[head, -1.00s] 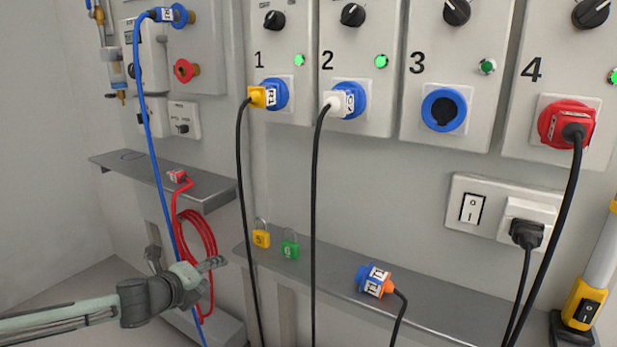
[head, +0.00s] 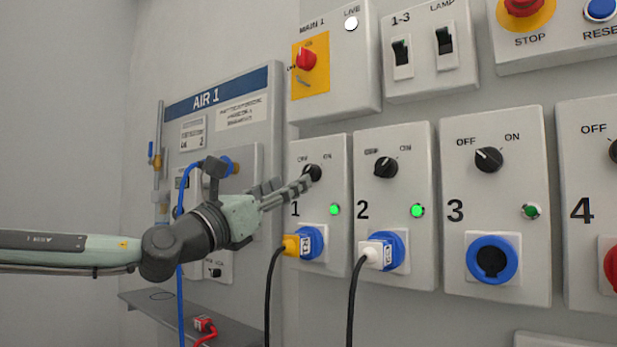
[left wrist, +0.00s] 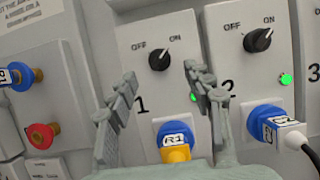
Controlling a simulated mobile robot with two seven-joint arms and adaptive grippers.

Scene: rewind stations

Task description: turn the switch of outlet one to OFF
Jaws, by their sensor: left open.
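The switch of outlet one is a black rotary knob (head: 312,172) on the grey panel marked 1 (head: 335,225). It also shows in the left wrist view (left wrist: 159,60), its white mark pointing up and right toward ON. The outlet's lamp (head: 334,210) is lit green. A yellow plug (head: 291,245) is in its blue socket. My left gripper (head: 290,188) is open in front of this panel, fingertips close to the knob in the head view. In the left wrist view the knob lies between and beyond the open fingers (left wrist: 158,75); I see no contact. My right gripper is not in view.
Outlet two (head: 395,200), with a white plug (head: 375,254), stands close to the right. Outlet three (head: 492,210) has an empty blue socket. A red main switch (head: 306,59) is above. A blue hose (head: 181,230) hangs at the AIR 1 panel (head: 230,105).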

